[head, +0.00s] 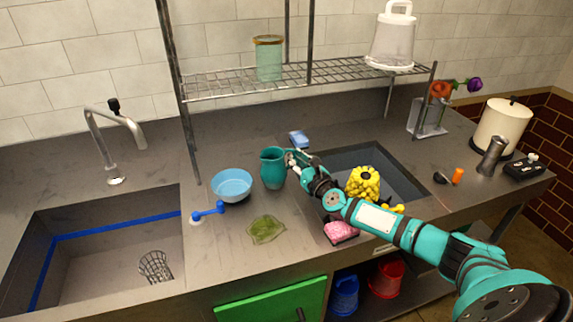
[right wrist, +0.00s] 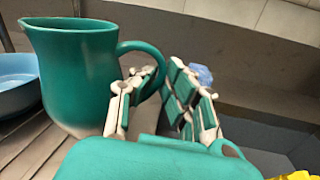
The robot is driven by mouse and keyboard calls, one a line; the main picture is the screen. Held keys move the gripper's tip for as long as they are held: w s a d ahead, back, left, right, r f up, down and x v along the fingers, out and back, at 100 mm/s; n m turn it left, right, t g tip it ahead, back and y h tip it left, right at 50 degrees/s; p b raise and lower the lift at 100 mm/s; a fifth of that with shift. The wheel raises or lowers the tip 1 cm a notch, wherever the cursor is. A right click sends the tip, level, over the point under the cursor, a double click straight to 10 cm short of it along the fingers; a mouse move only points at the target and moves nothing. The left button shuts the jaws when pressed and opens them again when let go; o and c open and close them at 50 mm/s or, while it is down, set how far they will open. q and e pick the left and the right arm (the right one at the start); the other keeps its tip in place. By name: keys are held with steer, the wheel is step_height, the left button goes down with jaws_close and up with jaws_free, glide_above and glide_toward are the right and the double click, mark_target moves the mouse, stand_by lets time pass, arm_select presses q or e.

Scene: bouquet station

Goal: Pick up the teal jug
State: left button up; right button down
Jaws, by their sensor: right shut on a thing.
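The teal jug (head: 272,170) is upright at the middle of the grey counter, just right of the light blue bowl (head: 231,184). Its spout points left and its handle faces my right gripper. My right gripper (head: 291,158) reaches in from the right and is shut on the jug's handle. In the right wrist view the jug (right wrist: 78,75) fills the left side, and the gripper's fingers (right wrist: 160,100) are on either side of the handle. I cannot tell whether the jug's base touches the counter. My left gripper is not in view.
A wire shelf (head: 240,82) with a glass jar (head: 268,58) hangs above. A sink holding a yellow object (head: 362,183) is right of the jug. A green dish (head: 266,229), a blue-handled item (head: 208,212) and a pink sponge (head: 341,230) lie in front.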

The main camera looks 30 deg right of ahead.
steer(key=shift+r, duration=0.15)
steer(key=s+a+r+p, duration=0.1)
steer(key=s+a+r, duration=0.1)
steer(key=s, duration=0.5)
steer(key=s+a+r+p, duration=0.1)
steer(key=s+a+r, duration=0.1)
steer(key=s, duration=0.5)
steer(key=shift+s+a+r, duration=0.35)
steer(key=shift+a, duration=0.5)
stand_by(1.5)
